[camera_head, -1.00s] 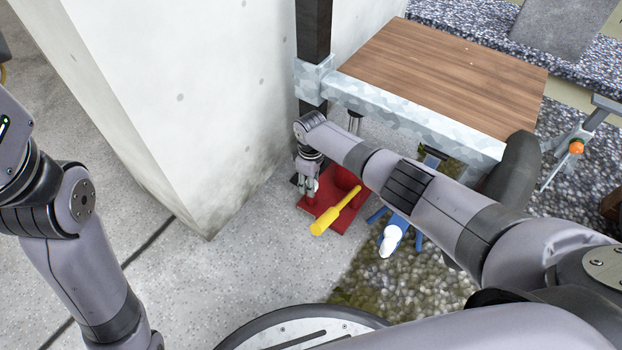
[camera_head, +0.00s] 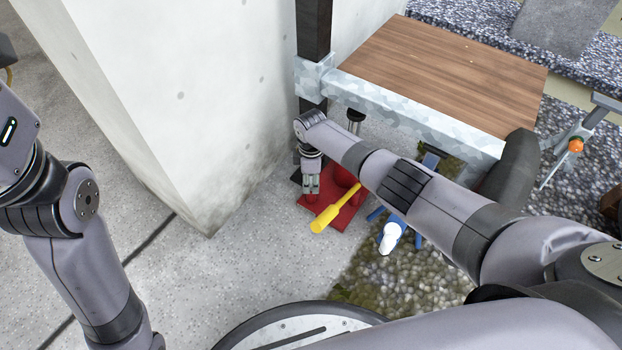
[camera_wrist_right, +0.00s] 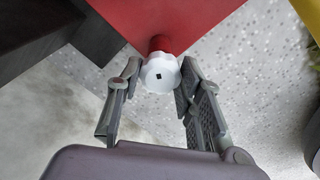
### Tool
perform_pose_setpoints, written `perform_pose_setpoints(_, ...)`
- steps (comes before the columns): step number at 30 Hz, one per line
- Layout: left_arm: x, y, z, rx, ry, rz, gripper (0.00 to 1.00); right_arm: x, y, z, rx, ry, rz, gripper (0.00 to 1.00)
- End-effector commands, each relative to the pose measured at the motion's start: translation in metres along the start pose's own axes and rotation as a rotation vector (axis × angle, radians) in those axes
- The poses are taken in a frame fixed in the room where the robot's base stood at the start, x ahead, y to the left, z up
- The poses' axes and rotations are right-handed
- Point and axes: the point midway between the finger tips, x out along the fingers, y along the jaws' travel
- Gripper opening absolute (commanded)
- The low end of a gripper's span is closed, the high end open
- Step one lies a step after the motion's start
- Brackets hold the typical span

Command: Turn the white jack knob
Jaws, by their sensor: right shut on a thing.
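The red jack (camera_head: 347,218) stands on the floor under the workbench, with a yellow handle (camera_head: 335,210) slanting out of it. Its white knob (camera_wrist_right: 161,74) shows in the right wrist view as a notched disc with a small dark square hole, at the end of a red stub. My right gripper (camera_head: 311,195) points down at the jack's left side and hides the knob in the head view. In the wrist view my right gripper (camera_wrist_right: 160,78) has one finger on each side of the knob and is shut on it. My left arm shows at the left; its gripper is out of view.
A white wall (camera_head: 180,90) rises close to the left of my right gripper. The workbench with a wooden top (camera_head: 450,75) stands above and behind the jack. A blue stand with a white top (camera_head: 390,236) is to its right. Bare floor lies in front.

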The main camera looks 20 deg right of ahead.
Motion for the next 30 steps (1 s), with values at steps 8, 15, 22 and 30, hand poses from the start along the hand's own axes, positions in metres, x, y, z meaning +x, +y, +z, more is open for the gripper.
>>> perform_pose_setpoints(8,-0.0004,0.0,0.0007,0.0,-0.003,0.0,0.47,0.0004,-0.0012,-0.001,0.0,0.002,-0.003,0.34)
perform_pose_setpoints(15,-0.0005,-0.0001,0.001,0.001,-0.003,0.0,0.47,0.0002,-0.0007,-0.0007,0.001,0.001,-0.001,0.51)
perform_pose_setpoints(22,-0.0005,-0.0002,0.0012,0.001,-0.004,0.0,0.47,0.0,-0.0002,-0.0003,0.001,0.001,0.0,0.54)
perform_pose_setpoints(30,0.0002,-0.0007,0.0012,0.002,-0.002,-0.001,0.47,-0.0082,0.0008,-0.0005,0.001,0.003,0.001,0.54)
